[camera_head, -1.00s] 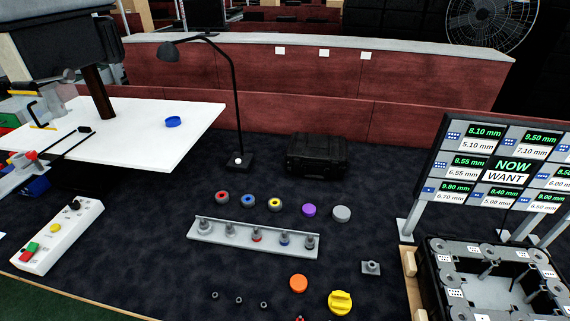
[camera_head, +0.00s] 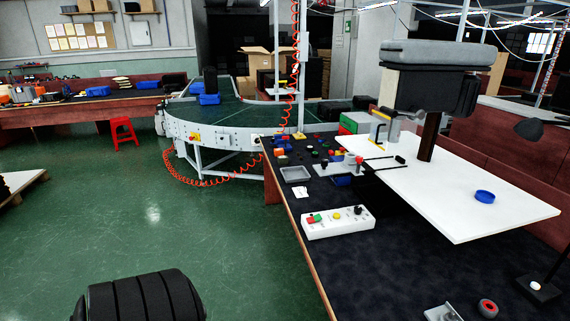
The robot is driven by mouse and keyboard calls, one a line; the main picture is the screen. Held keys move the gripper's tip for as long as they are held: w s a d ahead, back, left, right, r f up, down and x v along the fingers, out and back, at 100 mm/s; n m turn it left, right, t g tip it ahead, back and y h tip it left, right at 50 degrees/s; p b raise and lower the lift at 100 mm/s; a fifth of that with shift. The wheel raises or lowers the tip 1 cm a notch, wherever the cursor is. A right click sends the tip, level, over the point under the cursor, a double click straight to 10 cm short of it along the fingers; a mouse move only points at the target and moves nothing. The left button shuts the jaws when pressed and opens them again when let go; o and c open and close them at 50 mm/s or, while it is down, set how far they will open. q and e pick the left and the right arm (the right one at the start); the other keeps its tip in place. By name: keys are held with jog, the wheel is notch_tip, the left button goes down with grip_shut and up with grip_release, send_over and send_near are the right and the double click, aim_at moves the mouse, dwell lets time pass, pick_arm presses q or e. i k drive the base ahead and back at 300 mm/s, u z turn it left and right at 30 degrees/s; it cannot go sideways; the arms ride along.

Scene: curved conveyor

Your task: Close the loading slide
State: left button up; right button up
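No part in the camera_head view is plainly labelled as the loading slide, and I cannot tell for certain which one it is. A small grey fixture (camera_head: 340,168) with a red-topped part and thin black rods (camera_head: 383,162) stands on the dark workbench, left of a white board (camera_head: 460,188). The rods reach over towards the board. A white control box (camera_head: 338,222) with green, red, yellow and black controls lies in front of the fixture.
A curved green conveyor (camera_head: 245,112) with a blue bin (camera_head: 209,99) stands behind the bench. A red stool (camera_head: 124,132) and a coiled red hose (camera_head: 185,182) are on the left. Green floor (camera_head: 150,225) is open at left.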

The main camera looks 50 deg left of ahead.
aim_at(324, 169)
jog(key=u, duration=2.75)
jog(key=i, duration=2.15)
jog(key=z, duration=3.55)
